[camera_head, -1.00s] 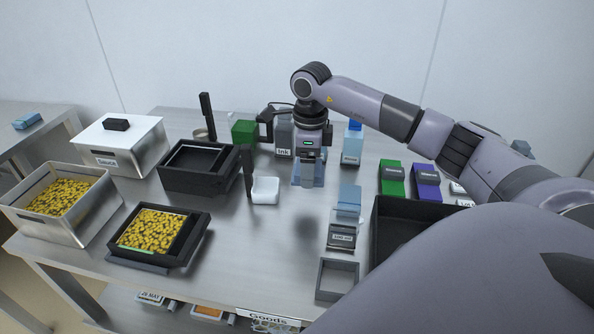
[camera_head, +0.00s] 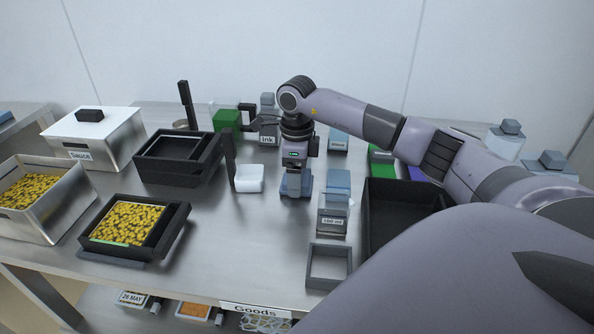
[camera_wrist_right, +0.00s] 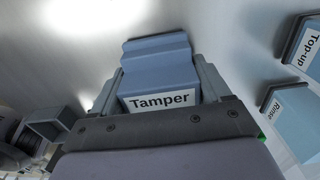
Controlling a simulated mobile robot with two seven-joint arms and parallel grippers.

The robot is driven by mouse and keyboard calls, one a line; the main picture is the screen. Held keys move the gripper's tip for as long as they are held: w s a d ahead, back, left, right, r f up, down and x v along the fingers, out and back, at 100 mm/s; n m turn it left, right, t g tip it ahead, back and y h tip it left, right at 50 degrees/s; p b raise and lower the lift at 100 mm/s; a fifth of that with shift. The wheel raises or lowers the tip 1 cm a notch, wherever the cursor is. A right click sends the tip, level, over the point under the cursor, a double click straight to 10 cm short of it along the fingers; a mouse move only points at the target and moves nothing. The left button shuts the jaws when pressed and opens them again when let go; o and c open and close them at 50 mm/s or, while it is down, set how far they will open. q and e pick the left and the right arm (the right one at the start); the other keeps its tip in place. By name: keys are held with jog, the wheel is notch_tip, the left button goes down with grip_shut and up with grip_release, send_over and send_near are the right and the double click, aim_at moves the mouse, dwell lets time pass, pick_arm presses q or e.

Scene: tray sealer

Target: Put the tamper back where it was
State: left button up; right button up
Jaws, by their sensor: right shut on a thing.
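The tamper is a blue-grey block with a label reading "Tamper"; it shows close up in the right wrist view (camera_wrist_right: 158,85). In the head view the tamper (camera_head: 292,186) is under my right gripper (camera_head: 296,172), low over the middle of the steel table. My right gripper is shut on the tamper, with a finger on each side of it. I cannot tell whether its underside touches the table. My left gripper is not in view.
A white scoop-like piece (camera_head: 249,178) stands just left of the tamper. A labelled blue-grey block (camera_head: 334,208) and an empty square frame (camera_head: 329,266) are to the right, beside a black bin (camera_head: 376,226). Bare table lies in front (camera_head: 240,240).

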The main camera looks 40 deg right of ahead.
jog(key=shift+f, duration=0.15)
dwell(0.8)
jog(key=o, duration=1.2)
jog(key=shift+c, duration=0.8)
notch_tip(320, 180, up, 7)
jog(key=p, duration=0.6)
